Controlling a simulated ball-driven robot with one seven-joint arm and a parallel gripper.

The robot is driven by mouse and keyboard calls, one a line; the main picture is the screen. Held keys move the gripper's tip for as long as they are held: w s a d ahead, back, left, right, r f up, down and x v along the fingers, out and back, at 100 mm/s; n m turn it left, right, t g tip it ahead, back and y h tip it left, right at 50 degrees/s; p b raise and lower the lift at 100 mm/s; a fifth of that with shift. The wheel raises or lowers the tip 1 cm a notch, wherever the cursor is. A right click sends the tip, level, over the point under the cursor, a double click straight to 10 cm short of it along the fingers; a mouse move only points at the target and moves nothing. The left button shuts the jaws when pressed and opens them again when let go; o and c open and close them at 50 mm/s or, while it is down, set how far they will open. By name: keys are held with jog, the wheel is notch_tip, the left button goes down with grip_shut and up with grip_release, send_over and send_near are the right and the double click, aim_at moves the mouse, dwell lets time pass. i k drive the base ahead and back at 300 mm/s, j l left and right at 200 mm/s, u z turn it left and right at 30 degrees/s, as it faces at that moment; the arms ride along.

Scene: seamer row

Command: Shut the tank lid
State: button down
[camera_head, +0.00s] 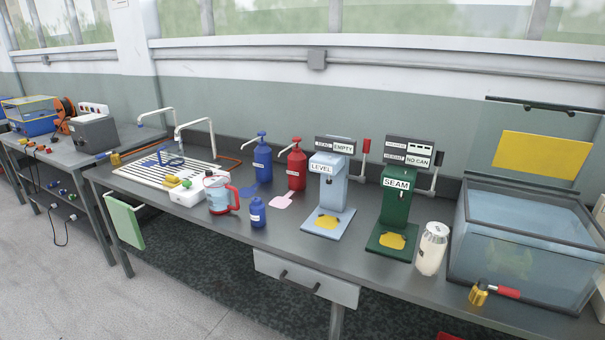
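The tank (525,250) is a clear, bluish glass box with a dark rim, at the right end of the bench. Its top looks open. Behind it a clear panel with a dark top bar (545,105) stands upright, and this appears to be the raised lid. A yellow rectangle (541,158) shows on or through that panel; I cannot tell which. My gripper is not in view.
A white-lidded jar (432,248) stands close left of the tank. The green SEAM machine (396,208) and pale blue LEVEL machine (328,192) stand further left. Red (297,168) and blue (262,160) pump bottles are behind. A drawer (305,278) hangs under the bench; floor (160,295) is clear front left.

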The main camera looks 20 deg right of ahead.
aim_at(561, 158)
jog(key=z, duration=1.3)
jog(key=j+z, duration=0.1)
jog(key=j, duration=0.55)
